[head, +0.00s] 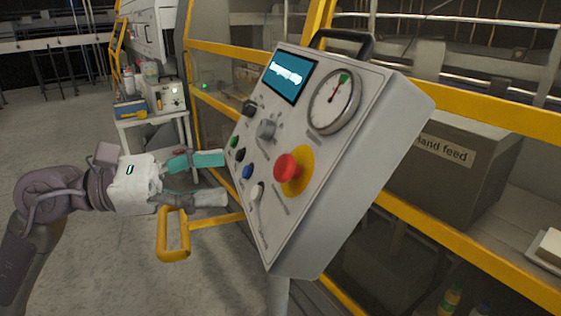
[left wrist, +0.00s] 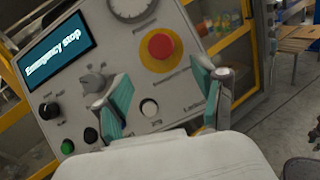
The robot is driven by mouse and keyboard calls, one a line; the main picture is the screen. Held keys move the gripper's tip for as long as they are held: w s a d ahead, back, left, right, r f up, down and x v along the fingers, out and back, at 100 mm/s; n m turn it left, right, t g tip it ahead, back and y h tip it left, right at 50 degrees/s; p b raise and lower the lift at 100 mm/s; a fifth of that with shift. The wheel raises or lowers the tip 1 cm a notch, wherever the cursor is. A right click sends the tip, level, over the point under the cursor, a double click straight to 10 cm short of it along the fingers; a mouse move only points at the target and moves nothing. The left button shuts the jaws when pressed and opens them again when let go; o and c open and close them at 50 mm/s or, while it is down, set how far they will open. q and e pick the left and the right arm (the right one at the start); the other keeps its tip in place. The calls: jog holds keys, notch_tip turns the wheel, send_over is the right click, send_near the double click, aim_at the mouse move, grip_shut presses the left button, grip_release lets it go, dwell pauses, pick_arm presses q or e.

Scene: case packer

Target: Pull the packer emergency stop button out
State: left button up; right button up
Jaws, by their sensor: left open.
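The red emergency stop button (head: 287,168) sits on a yellow round plate at the lower right of the grey control panel (head: 345,190). It also shows in the left wrist view (left wrist: 161,46), beyond and between the fingers. The panel's screen (left wrist: 55,50) reads "Emergency Stop". My left gripper (head: 216,178) is open and empty, to the left of the panel in the head view, its teal-padded fingers pointing at the panel. In the left wrist view the fingers (left wrist: 172,100) stand apart, short of the button. My right gripper is in neither view.
Knobs and small green, black, blue and white buttons (head: 247,171) sit left of the stop button. A dial gauge (head: 335,102) is above it. A yellow handle (head: 174,238) juts out below my left gripper. A yellow-framed machine stands behind the panel.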

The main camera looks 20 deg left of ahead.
aim_at(276, 170)
pick_arm(q)
jog(key=p+x, duration=0.2)
jog(key=x, duration=0.2)
jog(key=p+x, duration=0.2)
jog(key=x, duration=0.2)
jog(key=shift+d+r+p, duration=0.25)
jog(key=shift+d+p, duration=0.05)
jog(key=shift+d, duration=0.05)
jog(key=shift+w+d+f, duration=0.15)
jog(key=shift+w+d, duration=0.15)
jog(key=shift+d, duration=0.3)
